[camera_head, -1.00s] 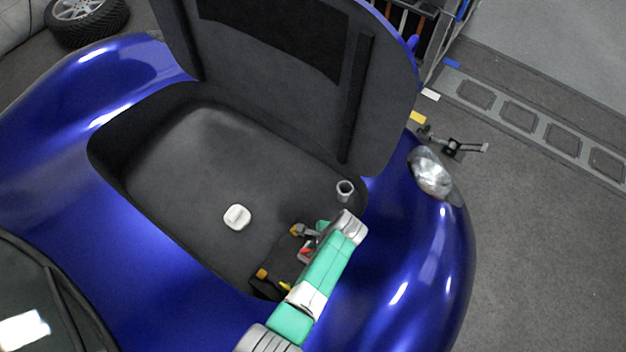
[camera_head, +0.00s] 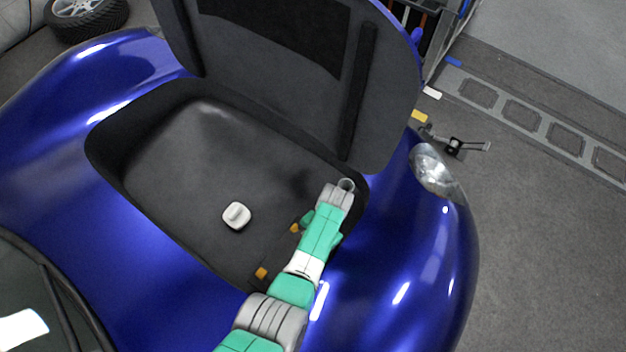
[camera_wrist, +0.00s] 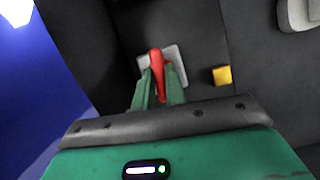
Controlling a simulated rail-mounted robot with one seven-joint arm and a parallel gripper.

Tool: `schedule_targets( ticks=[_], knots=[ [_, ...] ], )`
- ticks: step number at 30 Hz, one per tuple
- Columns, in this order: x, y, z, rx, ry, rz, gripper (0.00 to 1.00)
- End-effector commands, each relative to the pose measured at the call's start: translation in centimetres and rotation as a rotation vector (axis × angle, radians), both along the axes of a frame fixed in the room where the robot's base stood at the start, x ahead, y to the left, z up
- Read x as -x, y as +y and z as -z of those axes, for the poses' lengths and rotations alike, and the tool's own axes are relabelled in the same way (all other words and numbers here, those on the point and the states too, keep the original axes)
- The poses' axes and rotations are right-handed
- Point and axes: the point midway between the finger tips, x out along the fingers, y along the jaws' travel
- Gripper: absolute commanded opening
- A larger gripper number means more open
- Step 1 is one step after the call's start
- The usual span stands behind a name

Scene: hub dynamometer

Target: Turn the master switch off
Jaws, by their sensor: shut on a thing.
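The master switch shows in the wrist view as a red handle (camera_wrist: 158,68) on a pale square plate (camera_wrist: 176,54). My gripper (camera_wrist: 159,82) has its two green fingers on either side of the red handle, shut on it. The handle lies roughly in line with the fingers in that view. In the head view my arm covers the switch, and the fingertips cannot be made out there.
The switch is inside the dark open compartment (camera_head: 190,150) of a blue car (camera_head: 75,225). A raised lid (camera_head: 290,95) stands behind.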

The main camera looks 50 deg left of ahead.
Motion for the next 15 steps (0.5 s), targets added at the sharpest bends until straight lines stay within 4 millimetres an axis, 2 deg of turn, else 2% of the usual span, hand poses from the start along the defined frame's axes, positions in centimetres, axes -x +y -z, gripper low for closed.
schedule_targets(
  ticks=[15],
  knots=[
    [0.01, 0.06, 0.02, 0.001, 0.0, -0.118, 0.0]
  ],
)
